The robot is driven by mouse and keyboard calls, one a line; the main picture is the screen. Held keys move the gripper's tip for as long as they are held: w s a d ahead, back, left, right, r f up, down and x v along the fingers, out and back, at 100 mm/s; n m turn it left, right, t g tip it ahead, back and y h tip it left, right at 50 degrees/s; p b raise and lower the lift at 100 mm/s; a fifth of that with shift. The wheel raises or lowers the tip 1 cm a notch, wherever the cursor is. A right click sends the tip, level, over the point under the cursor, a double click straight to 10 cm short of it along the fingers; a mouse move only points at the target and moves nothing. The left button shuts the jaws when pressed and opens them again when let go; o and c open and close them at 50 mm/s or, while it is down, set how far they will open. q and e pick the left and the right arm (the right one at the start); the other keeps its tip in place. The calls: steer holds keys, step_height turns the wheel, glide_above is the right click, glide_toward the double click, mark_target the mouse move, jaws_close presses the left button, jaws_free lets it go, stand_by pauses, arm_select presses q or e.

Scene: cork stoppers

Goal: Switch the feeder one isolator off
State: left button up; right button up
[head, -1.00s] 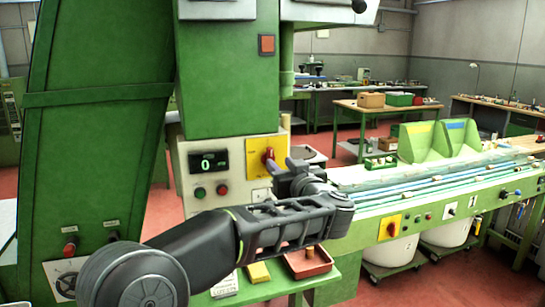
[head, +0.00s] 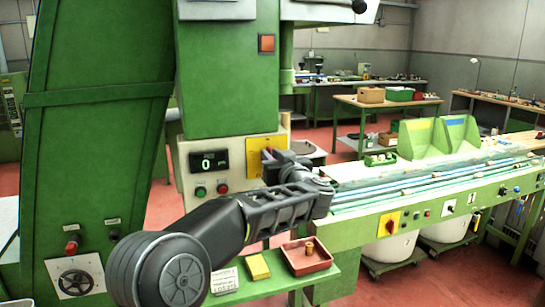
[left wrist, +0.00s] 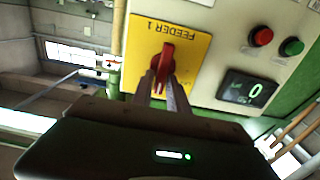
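The feeder one isolator is a red rotary handle (left wrist: 165,63) on a yellow plate (left wrist: 192,42) marked FEEDER 1, seen upside down in the left wrist view. In the head view the yellow plate (head: 255,172) sits on the cream panel, partly hidden behind my gripper. My left gripper (left wrist: 163,84) is right at the handle, with its two fingers apart and one on either side of the handle's end. I cannot tell whether the fingers touch it. The handle stands roughly along the line of the fingers. My right gripper is not in view.
A display (head: 209,161) reading 0 and red and green buttons (head: 211,190) sit beside the plate. Another yellow plate with a red switch (head: 386,223) is on the conveyor front. Below my arm, a shelf holds a red tray (head: 306,256) and a yellow block (head: 258,267).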

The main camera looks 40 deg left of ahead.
arm_select(q)
jaws_close()
steer(key=shift+s+n, duration=0.1)
steer(key=shift+n, duration=0.3)
steer(key=shift+s+a+f+n+b, duration=0.2)
steer(key=shift+f+n+b, duration=0.15)
steer(key=shift+n+b, duration=1.95)
steer(key=shift+s+a+f+n+b, duration=0.25)
steer(key=shift+n+b, duration=0.9)
steer(key=shift+n, duration=2.3)
steer(key=shift+s+a+f+n+b, duration=0.15)
steer(key=shift+f+n+b, duration=0.25)
steer(key=shift+n+b, duration=1.9)
steer(key=shift+d+n+p, duration=0.1)
steer(key=shift+n+p, duration=0.45)
steer(key=shift+n, duration=0.1)
steer(key=shift+o, duration=1.9)
jaws_free()
steer(key=shift+s, duration=0.1)
